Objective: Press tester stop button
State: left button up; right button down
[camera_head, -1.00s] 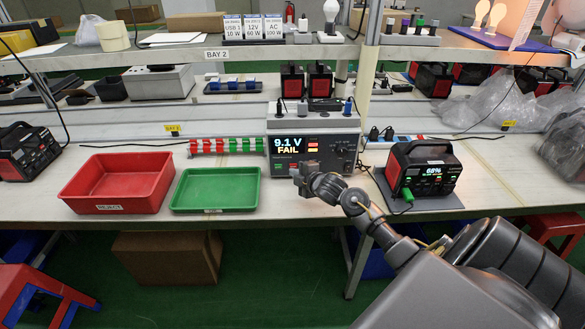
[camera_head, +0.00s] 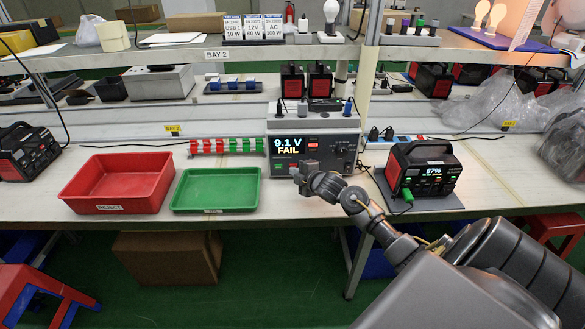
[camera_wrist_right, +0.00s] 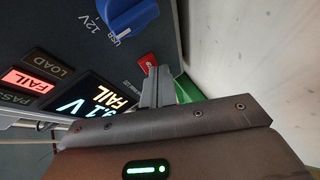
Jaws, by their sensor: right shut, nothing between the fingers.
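The tester (camera_head: 313,143) stands at the back of the bench, its screen reading 9.1 V FAIL. In the right wrist view its panel (camera_wrist_right: 60,35) shows a blue knob (camera_wrist_right: 128,18), a lit red FAIL lamp (camera_wrist_right: 28,82) and a small red button-like piece with white marks (camera_wrist_right: 147,63). My right gripper (camera_head: 303,177) is in front of the tester's lower panel, shut and empty. In the wrist view its fingertips (camera_wrist_right: 158,75) are right beside the red piece; I cannot tell if they touch it. The gripper hides part of the lower panel. My left gripper is out of view.
A red tray (camera_head: 117,183) and a green tray (camera_head: 215,190) lie left of the tester. A power station (camera_head: 423,170) reading 67% stands close right of my right wrist, with a green plug at its front. A shelf (camera_head: 230,53) runs above.

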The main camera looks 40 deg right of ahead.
jog(key=shift+s+a, duration=0.25)
jog(key=shift+s, duration=0.1)
jog(key=shift+s+a+p, duration=0.25)
jog(key=shift+s+p, duration=0.05)
jog(key=shift+p, duration=0.15)
jog(key=shift+s+a+p, duration=0.5)
jog(key=shift+s+a, duration=0.3)
jog(key=shift+s, duration=0.25)
jog(key=shift+s+a+p, duration=0.5)
jog(key=shift+s+a, duration=0.25)
jog(key=shift+s, duration=0.25)
jog(key=shift+a, duration=0.1)
